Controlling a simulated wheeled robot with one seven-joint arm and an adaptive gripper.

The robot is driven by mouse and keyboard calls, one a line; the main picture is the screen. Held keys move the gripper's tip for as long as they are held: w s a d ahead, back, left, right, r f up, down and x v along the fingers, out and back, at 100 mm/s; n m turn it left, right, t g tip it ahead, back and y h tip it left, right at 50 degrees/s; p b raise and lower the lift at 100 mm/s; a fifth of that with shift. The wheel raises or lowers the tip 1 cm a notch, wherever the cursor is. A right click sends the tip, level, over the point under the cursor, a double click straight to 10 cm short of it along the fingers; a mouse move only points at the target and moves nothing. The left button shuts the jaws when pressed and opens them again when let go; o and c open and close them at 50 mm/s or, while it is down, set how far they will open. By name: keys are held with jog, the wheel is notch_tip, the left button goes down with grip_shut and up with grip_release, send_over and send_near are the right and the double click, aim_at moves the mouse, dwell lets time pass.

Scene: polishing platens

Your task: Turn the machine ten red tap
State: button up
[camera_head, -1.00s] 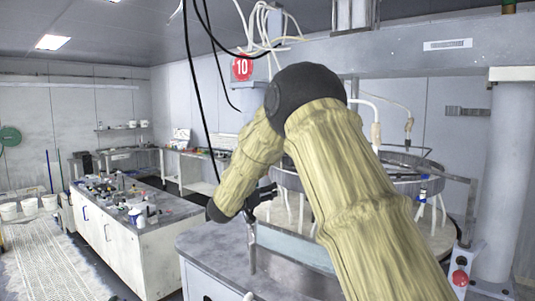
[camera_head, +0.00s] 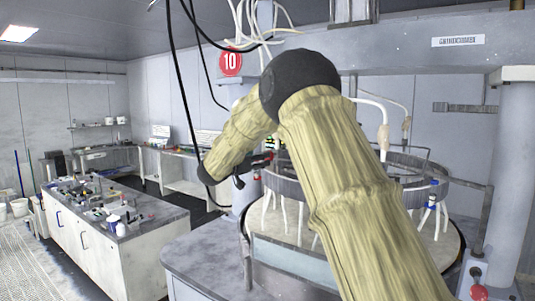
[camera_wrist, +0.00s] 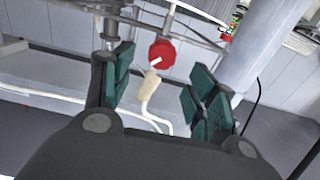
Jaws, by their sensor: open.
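The machine with the red number 10 sign (camera_head: 231,62) has a round platen (camera_head: 440,240) under a ring frame with white hoses. In the wrist view a red tap (camera_wrist: 162,53) with a pale body and white hose below shows ahead, between the fingers. My gripper (camera_wrist: 160,80) is open, with one green-padded finger on each side of the tap's line and nothing held. The tap appears beyond the fingertips; the exact gap is hard to tell. In the head view my gripper (camera_head: 258,168) is at the ring's left side, small and partly behind my arm.
A grey column (camera_wrist: 262,40) stands close right of the tap in the wrist view. Black cables (camera_head: 187,100) hang left of my arm. A cluttered bench (camera_head: 120,230) stands at left, with floor between it and the machine. A red button (camera_head: 478,292) is at lower right.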

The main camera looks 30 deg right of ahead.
jog(key=p+x, duration=0.2)
jog(key=x, duration=0.4)
jog(key=shift+w+d+f, duration=0.1)
jog(key=shift+w+d, duration=0.05)
jog(key=shift+d, duration=0.15)
jog(key=shift+w+d, duration=0.15)
jog(key=shift+w, duration=0.05)
jog(key=c, duration=1)
jog(key=shift+f, duration=0.15)
jog(key=shift+c, duration=0.2)
